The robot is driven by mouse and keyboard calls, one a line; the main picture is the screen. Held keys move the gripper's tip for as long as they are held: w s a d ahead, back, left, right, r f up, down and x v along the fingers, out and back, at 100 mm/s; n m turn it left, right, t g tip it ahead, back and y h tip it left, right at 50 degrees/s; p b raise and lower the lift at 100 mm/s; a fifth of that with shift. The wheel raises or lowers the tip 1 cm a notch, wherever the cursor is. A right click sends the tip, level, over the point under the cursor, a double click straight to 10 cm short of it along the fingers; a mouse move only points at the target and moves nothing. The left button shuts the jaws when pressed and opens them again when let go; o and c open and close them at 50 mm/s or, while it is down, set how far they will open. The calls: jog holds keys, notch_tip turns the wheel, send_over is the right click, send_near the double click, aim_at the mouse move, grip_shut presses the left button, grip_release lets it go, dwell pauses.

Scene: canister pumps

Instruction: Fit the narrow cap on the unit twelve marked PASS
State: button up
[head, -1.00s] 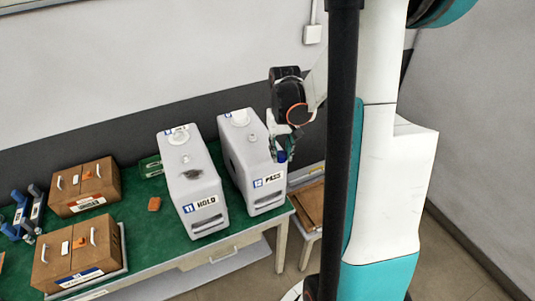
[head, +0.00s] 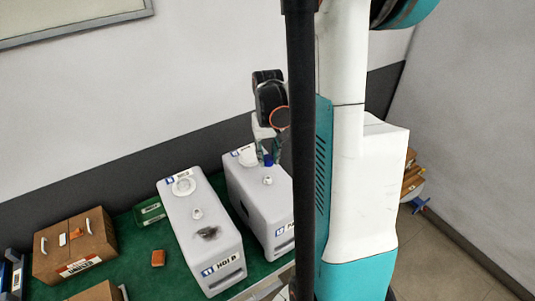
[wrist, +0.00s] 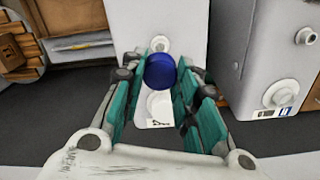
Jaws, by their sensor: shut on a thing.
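My gripper (head: 267,155) is shut on a blue cap (wrist: 160,71), which shows between the teal fingers in the wrist view. In the head view the blue cap (head: 268,159) is over the rear half of the white canister unit marked PASS (head: 252,208), whose label is partly hidden by my column. The unit's top has a small raised neck (head: 267,181) and a larger round white lid (head: 247,157). In the wrist view the cap appears between the neck (wrist: 160,44) and the lid (wrist: 160,105). I cannot tell its exact height above the top.
A similar unit 11 marked HOLD (head: 205,245) stands close on the left, with a dark patch on its top. A green case (head: 149,212), an orange block (head: 158,258) and a brown box (head: 75,246) are further left. The wall is close behind.

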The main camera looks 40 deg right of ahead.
jog(key=b, duration=0.3)
send_over(268, 178)
jog(key=shift+f, duration=2.7)
jog(key=shift+b, duration=0.4)
jog(key=shift+f+b, duration=1.65)
jog(key=shift+b, duration=0.2)
dwell(0.4)
jog(key=o, duration=0.8)
jog(key=shift+c, duration=0.2)
jog(key=shift+o, duration=0.5)
jog(key=o, duration=0.3)
jog(key=shift+r, duration=0.1)
